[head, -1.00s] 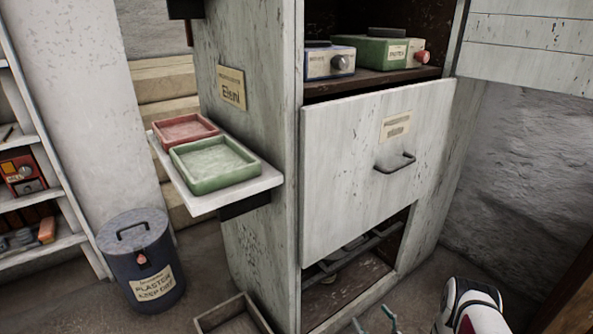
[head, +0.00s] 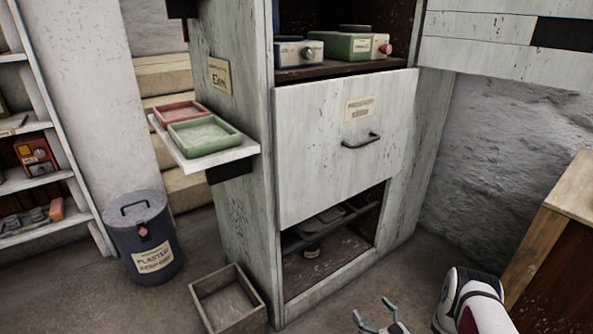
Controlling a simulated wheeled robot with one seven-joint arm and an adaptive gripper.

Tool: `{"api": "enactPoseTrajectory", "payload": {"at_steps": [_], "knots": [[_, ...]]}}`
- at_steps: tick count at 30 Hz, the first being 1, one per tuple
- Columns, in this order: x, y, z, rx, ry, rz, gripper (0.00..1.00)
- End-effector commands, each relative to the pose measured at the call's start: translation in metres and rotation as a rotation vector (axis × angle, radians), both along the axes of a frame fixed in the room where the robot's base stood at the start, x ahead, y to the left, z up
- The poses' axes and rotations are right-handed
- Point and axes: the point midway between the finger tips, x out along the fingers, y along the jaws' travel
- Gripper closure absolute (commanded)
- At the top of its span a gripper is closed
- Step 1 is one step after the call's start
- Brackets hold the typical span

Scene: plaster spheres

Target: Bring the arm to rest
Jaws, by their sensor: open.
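My gripper (head: 374,315) shows at the bottom edge of the head view, right of the middle. Its two fingertips stand apart, with nothing seen between them. My white arm shows beside it on the right, and most of it is out of frame. The gripper is in front of a tall worn white cabinet and looks clear of it.
The cabinet has a pale front panel (head: 343,148) with a dark handle, above an open lower compartment. A side shelf (head: 214,155) holds a red tray (head: 181,111) and a green tray (head: 204,134). A wooden box (head: 228,299), a plaster bin (head: 142,240) and a wooden cabinet (head: 548,235) stand around.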

Motion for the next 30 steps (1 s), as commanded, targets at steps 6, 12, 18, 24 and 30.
{"api": "enactPoseTrajectory", "payload": {"at_steps": [6,12,18,24,30], "knots": [[0.024,-0.008,0.015,-0.048,0.035,-0.005,0.09],[0.055,-0.019,0.038,-0.112,0.087,-0.018,0.09],[0.095,-0.035,0.080,-0.205,0.169,-0.048,0.09],[0.132,-0.053,0.149,-0.316,0.293,-0.109,0.09],[0.144,-0.066,0.225,-0.397,0.418,-0.185,0.09]]}}
